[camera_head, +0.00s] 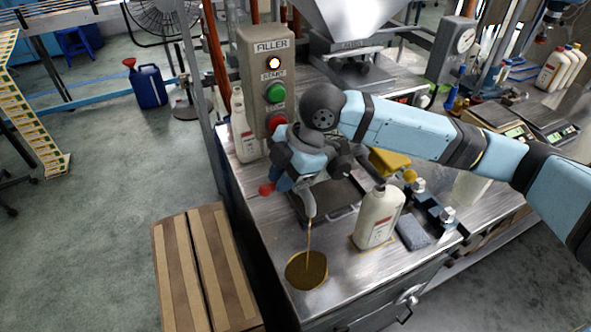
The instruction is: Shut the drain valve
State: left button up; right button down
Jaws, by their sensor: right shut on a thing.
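The drain valve's red handle tip (267,189) sticks out to the left in the head view, just below and left of my right gripper (288,183). My right gripper is shut on the valve handle; its fingers and wrist hide most of the valve body. The grey spout (308,202) points down beneath the gripper. A thin stream of amber oil (308,238) runs from it into a round, golden-brown pan of oil (306,283) at the table's front corner. My left gripper is not in view.
A white bottle (378,217) stands right of the stream on the metal table (265,225). The filler box (263,65) with its green and red buttons stands behind left, beside another white bottle (244,134).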

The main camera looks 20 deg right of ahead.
dwell(0.3)
jog(key=c, duration=1.1)
grip_release()
jog(key=b+v, duration=0.1)
jog(key=v, duration=1.2)
jog(key=shift+d+r, duration=0.1)
jog(key=shift+r, duration=0.3)
